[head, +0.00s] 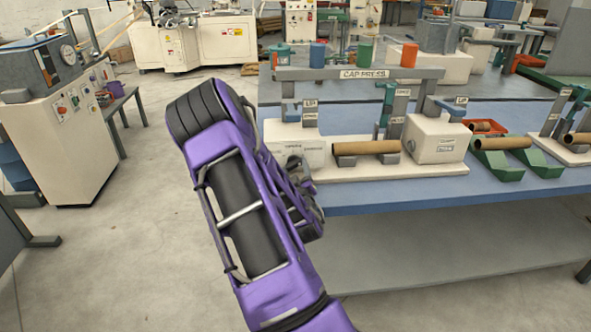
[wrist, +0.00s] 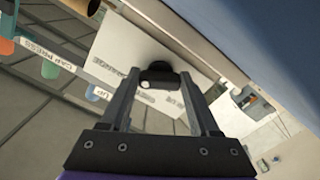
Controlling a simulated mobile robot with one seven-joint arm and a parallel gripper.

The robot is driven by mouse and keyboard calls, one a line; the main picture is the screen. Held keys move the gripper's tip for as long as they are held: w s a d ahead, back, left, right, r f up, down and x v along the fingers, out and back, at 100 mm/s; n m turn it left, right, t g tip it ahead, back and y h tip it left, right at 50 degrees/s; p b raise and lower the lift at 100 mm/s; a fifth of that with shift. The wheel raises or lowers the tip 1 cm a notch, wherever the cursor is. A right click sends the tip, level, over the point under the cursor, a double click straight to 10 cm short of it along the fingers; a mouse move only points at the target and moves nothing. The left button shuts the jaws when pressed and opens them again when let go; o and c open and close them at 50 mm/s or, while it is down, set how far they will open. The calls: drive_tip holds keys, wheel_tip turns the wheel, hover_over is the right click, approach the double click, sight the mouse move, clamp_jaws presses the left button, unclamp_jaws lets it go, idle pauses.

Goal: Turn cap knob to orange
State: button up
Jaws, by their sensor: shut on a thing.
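The cap press (head: 345,73) stands on the blue table, with a white housing (head: 277,132) at its left end. In the wrist view my gripper (wrist: 157,82) is shut on the dark cap knob (wrist: 158,72), one finger on each side. A small white mark shows on the knob, towards the lower left in that view. Labels (wrist: 110,66) lie on the white panel around the knob, too blurred to read. An orange cap (head: 408,55) stands on top at the right.
A brown tube (head: 365,147) lies across the press. Green stands (head: 505,160) with another tube are to the right.

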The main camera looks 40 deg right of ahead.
idle(0.4)
drive_tip(key=o, duration=1.4)
drive_tip(key=shift+c, duration=0.2)
drive_tip(key=shift+s, duration=0.1)
drive_tip(key=p+v, duration=0.7)
drive_tip(key=v, duration=1)
drive_tip(key=shift+a, duration=0.25)
